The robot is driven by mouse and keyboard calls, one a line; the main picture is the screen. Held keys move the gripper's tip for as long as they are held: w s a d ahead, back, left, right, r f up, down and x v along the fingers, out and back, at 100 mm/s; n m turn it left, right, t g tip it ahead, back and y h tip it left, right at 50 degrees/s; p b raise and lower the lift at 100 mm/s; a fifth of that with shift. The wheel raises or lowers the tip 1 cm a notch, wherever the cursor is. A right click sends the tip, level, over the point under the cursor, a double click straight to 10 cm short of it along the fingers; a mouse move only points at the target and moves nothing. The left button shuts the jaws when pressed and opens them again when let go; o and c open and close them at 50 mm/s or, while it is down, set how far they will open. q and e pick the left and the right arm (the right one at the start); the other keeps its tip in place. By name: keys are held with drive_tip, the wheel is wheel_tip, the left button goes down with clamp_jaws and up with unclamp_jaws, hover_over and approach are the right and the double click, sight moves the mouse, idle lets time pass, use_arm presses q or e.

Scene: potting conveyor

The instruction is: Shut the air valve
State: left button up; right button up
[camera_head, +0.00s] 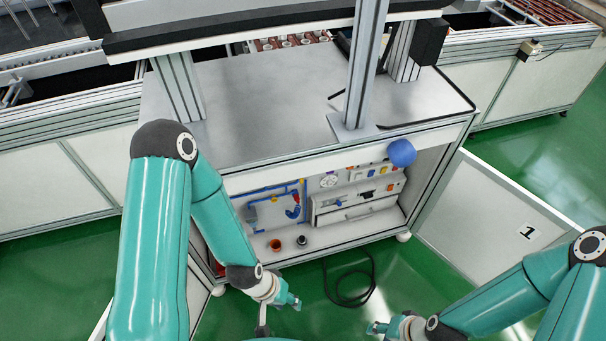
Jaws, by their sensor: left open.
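Inside the open cabinet, a panel with blue air piping (262,190) is mounted on the back wall at the left. A small red and blue fitting (293,211) sits on this piping and looks like the air valve; its handle position is too small to tell. A round white gauge (329,181) is right of the piping. My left gripper (294,302) is open and empty, in front of and below the cabinet opening, apart from the valve. My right gripper (372,328) is low in front, right of the left one; its fingers are too small to read.
An open cabinet door (490,205) marked 1 stands at the right. An orange cup (275,245) and a dark round piece (302,241) are on the cabinet floor. A black hose (352,300) lies coiled on the green floor. A blue ball (402,152) is at the cabinet's upper edge.

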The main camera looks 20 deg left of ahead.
use_arm(q)
drive_tip(key=w+f+t+y+b, duration=0.1)
drive_tip(key=w+f+t+b, duration=0.2)
drive_tip(key=w+b, duration=0.4)
drive_tip(key=w+a+f+t+y+b, duration=0.1)
drive_tip(key=w+f+t+y+b, duration=0.2)
drive_tip(key=w+b, duration=0.45)
drive_tip(key=w+f+t+b, duration=0.3)
drive_tip(key=w+f+b, duration=0.15)
drive_tip(key=w, duration=0.45)
drive_tip(key=w+r+n+t+y+b, duration=0.5)
drive_tip(key=w+y+b, duration=0.4)
drive_tip(key=b, duration=1)
drive_tip(key=shift+y, duration=0.5)
drive_tip(key=shift+a+b+x, duration=0.25)
drive_tip(key=shift+b+x, duration=2)
drive_tip(key=shift+x, duration=5.55)
drive_tip(key=shift+s, duration=0.15)
